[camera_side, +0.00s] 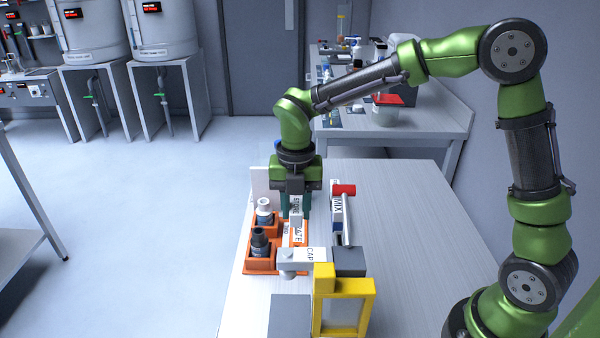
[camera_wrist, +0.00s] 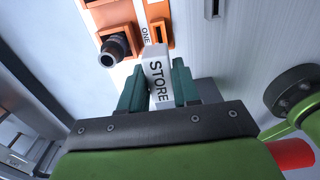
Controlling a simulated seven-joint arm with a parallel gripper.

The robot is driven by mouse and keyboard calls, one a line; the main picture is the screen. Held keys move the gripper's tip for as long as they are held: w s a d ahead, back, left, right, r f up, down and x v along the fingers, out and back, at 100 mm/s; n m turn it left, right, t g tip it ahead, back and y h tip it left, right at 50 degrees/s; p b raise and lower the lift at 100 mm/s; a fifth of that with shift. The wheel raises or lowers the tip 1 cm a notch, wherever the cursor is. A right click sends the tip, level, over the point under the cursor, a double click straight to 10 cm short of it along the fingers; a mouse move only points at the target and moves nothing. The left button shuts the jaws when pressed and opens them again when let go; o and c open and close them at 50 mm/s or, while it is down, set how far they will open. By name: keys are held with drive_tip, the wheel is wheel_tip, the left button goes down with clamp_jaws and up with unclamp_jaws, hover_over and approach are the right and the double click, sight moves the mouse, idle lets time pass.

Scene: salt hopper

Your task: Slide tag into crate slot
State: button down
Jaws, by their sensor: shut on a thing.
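A white label reading ONE (camera_wrist: 146,36) is on the crate, close to the tag's end. I cannot tell whether the tag touches the crate or which opening is the slot.
A white-capped bottle (camera_side: 264,207) and a dark-capped bottle (camera_side: 259,240) stand in the crate. A grey-and-white CAP fixture (camera_side: 309,257) and a yellow frame (camera_side: 322,285) are in front. A MIX block (camera_side: 338,205) with a red-ended part is right. The table's right side is clear.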

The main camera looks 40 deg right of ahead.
sight(296, 218)
drive_tip(key=shift+f, duration=0.15)
drive_tip(key=shift+f, duration=2.75)
drive_tip(key=shift+f, duration=1.9)
drive_tip(key=shift+c, duration=1.2)
unclamp_jaws()
drive_tip(key=shift+r, duration=0.1)
drive_tip(key=shift+r, duration=2.95)
